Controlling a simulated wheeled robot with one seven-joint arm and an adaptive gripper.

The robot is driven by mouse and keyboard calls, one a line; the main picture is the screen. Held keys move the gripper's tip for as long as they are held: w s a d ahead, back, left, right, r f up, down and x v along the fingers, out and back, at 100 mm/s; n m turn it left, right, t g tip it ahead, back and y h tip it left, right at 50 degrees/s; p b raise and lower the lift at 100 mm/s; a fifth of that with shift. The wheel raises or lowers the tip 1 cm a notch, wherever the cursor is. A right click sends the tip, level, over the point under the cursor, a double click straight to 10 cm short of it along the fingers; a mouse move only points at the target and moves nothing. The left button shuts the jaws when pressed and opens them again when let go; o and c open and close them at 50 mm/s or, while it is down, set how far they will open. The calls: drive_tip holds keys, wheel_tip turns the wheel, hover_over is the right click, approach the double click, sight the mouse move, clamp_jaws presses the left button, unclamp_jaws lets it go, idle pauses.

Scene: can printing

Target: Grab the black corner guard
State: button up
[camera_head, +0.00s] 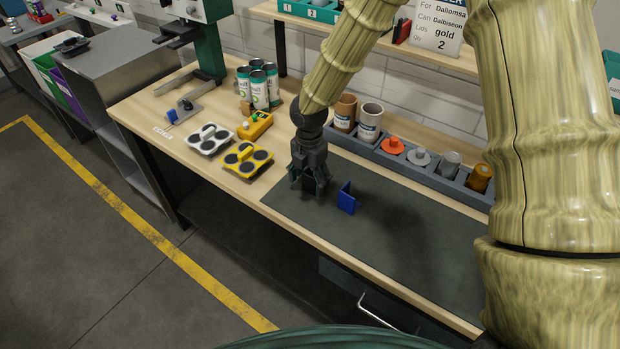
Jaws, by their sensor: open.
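My gripper (309,187) points down over the left part of the dark mat (400,235), its fingers apart and close to the mat. A small black shape (309,184) shows between the fingers; it looks like the black corner guard, but the fingers hide much of it. I cannot tell whether the fingers touch it. A blue corner guard (347,198) stands on the mat just right of my gripper, apart from it.
A grey rack (375,155) with cans and coloured lids runs behind the mat. White (209,138) and yellow (246,158) trays with dark discs and a yellow bin (255,125) lie to the left. Several printed cans (259,90) stand behind. The mat's right part is clear.

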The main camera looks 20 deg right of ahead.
drive_tip(key=shift+f, duration=0.9)
drive_tip(key=shift+c, duration=0.2)
clamp_jaws()
